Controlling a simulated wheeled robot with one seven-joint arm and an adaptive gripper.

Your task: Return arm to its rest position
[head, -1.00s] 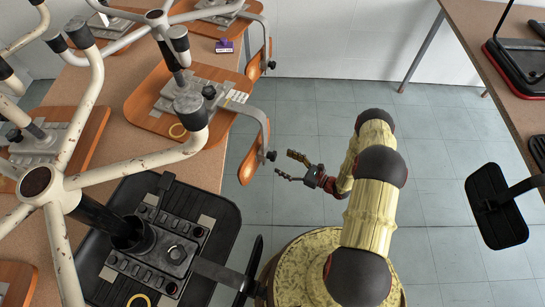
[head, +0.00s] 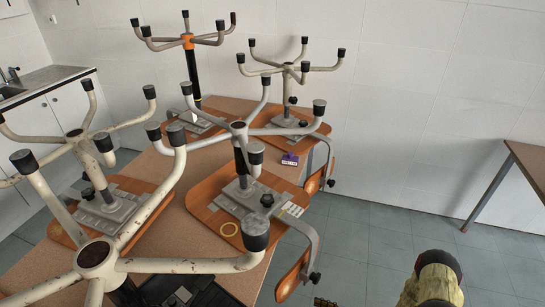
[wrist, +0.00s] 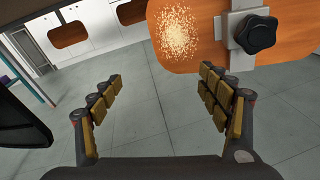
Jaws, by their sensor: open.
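My gripper (wrist: 160,100) is open in the wrist view, its two padded fingers spread wide with nothing between them. Grey floor tiles show through the gap. Beyond the right finger is an orange wooden chair part (wrist: 185,40) with a pale speckled patch and a black knob (wrist: 257,34) on a grey metal bracket. In the head view my yellow arm (head: 432,282) shows only at the bottom right; the gripper itself cannot be made out clearly there.
Upturned chairs with several-legged bases (head: 238,128) crowd a brown table (head: 170,180) at the left. Another table (head: 530,160) stands at the right edge. The floor (head: 380,235) between is clear.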

